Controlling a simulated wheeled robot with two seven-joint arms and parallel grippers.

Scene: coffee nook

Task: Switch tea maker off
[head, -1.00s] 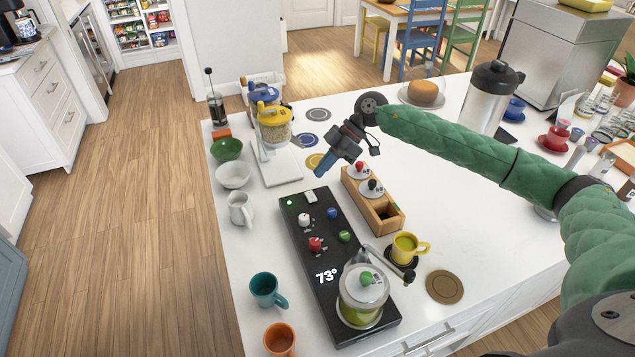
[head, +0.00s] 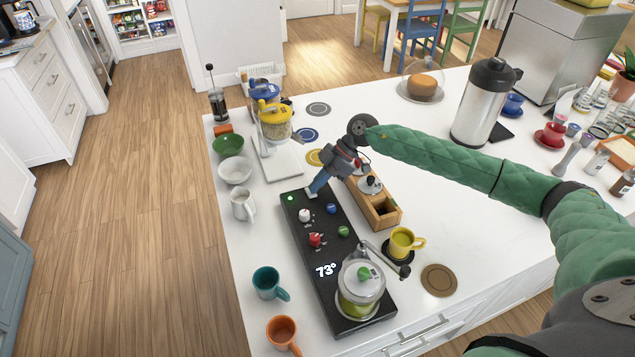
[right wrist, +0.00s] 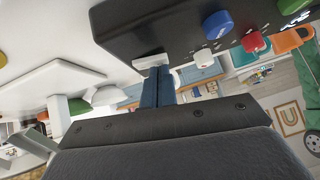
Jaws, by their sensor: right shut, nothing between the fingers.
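The tea maker (head: 325,246) is a long black slab on the white counter, with a lit green light (head: 291,198), several knobs and a display reading 73°. A glass teapot (head: 361,283) with a green-knobbed lid stands on its near end. My right gripper (head: 311,192) is shut and empty, its blue fingers pointing down at the far end of the tea maker. The right wrist view shows the fingertips (right wrist: 157,70) at a small white switch (right wrist: 150,61), touching or very close. The fingers mostly hide the switch in the head view. My left gripper is out of view.
A wooden box (head: 386,219) with lidded items stands right of the tea maker. A yellow cup (head: 401,244) is near the teapot. A white pitcher (head: 243,204), a teal mug (head: 267,283) and an orange mug (head: 281,331) stand along the left. Dispensers (head: 273,122) stand beyond.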

